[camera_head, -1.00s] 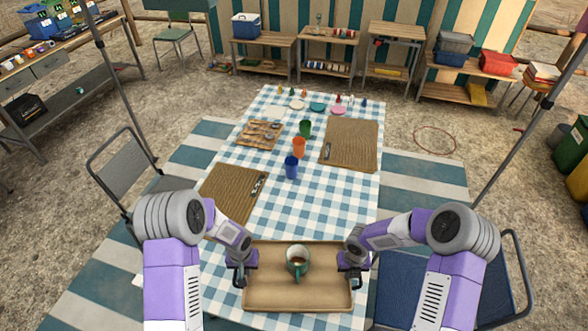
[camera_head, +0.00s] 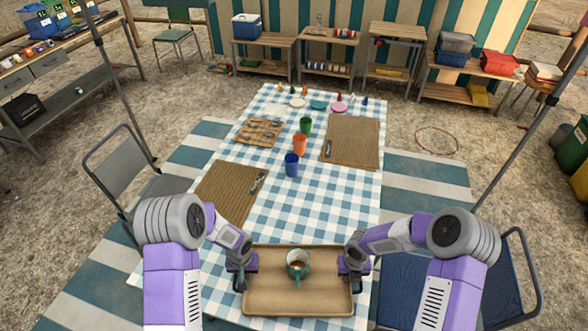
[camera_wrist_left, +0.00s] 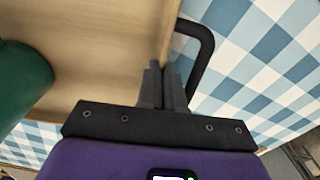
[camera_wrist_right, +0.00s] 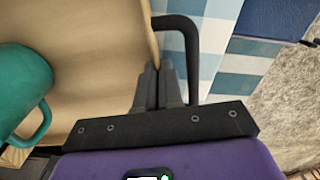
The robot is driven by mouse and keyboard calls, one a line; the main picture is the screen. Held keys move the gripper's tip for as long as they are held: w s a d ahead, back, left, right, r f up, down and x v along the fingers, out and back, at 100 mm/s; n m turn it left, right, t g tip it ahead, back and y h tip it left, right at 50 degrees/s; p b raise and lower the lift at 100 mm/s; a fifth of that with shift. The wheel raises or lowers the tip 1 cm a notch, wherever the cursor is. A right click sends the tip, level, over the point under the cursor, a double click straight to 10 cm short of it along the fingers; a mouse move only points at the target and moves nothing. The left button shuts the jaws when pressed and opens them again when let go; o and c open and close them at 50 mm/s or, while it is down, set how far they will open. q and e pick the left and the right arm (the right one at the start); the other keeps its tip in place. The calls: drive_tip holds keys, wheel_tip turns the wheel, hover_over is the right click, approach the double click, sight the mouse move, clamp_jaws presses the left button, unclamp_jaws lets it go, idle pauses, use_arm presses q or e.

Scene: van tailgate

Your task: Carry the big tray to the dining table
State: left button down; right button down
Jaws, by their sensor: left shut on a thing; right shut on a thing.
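The big tray (camera_head: 297,303) is tan with dark handles on its left and right ends. It shows at the near end of the checked dining table (camera_head: 318,212), over the cloth; whether it touches the cloth I cannot tell. My left gripper (camera_head: 240,270) is shut on the tray's left handle, which shows in the left wrist view (camera_wrist_left: 203,58). My right gripper (camera_head: 353,265) is shut on the right handle, which shows in the right wrist view (camera_wrist_right: 190,48).
On the table are a blue cup (camera_head: 291,165), an orange cup (camera_head: 299,145), a green cup (camera_head: 305,126), two woven mats (camera_head: 352,140) (camera_head: 228,190) and a cutlery tray (camera_head: 250,133). Chairs stand at the left (camera_head: 125,165) and right (camera_head: 400,290). The cloth between tray and blue cup is clear.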

use_arm(q)
drive_tip(key=shift+f, duration=0.35)
use_arm(e)
drive_tip(key=shift+f, duration=0.35)
use_arm(q)
drive_tip(key=c, duration=1.3)
unclamp_jaws()
use_arm(e)
drive_tip(key=c, duration=1.3)
unclamp_jaws()
use_arm(q)
drive_tip(key=shift+r, duration=0.15)
wheel_tip(320, 180, up, 8)
drive_tip(key=shift+f, duration=0.1)
use_arm(e)
drive_tip(key=shift+d, duration=0.1)
drive_tip(key=shift+r, duration=0.6)
wheel_tip(320, 180, up, 7)
